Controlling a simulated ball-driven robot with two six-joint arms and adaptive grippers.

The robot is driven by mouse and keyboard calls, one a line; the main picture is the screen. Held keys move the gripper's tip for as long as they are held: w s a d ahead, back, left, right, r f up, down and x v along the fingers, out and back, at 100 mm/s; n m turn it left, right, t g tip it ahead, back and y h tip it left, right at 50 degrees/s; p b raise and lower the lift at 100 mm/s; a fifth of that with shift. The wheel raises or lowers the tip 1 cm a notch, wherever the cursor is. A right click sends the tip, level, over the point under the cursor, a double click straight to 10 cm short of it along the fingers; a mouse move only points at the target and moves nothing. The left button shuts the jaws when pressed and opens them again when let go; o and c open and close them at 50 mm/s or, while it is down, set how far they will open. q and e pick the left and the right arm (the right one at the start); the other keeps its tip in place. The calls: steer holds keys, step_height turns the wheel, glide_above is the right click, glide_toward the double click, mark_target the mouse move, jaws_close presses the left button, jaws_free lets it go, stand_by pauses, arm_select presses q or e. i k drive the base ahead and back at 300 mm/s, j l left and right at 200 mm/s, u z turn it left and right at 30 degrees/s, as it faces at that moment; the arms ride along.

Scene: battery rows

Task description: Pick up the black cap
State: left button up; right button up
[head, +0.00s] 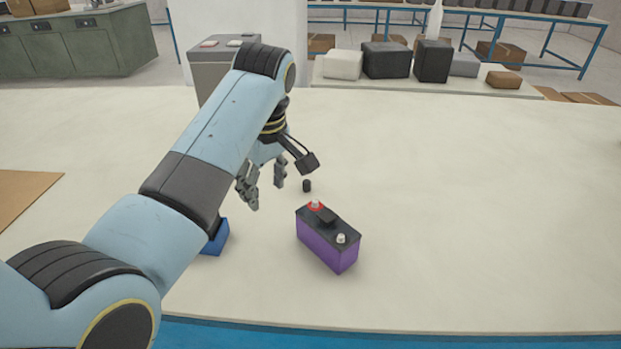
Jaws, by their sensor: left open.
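A small black cap (307,186) stands on the pale table, just behind a purple battery. My left gripper (266,192) is open and empty, a little to the left of the cap and apart from it. Its fingers point down toward the table. The purple battery (327,252) has a black top with a red-ringed terminal and a pale terminal. My right gripper does not show.
A blue object (216,238) shows partly behind my left arm. The pale table (480,220) is clear on the right. A brown board (22,200) lies at the left edge. Several boxes and blocks stand beyond the table's back edge.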

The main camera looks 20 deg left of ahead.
mark_target(305, 184)
steer(key=i, duration=0.85)
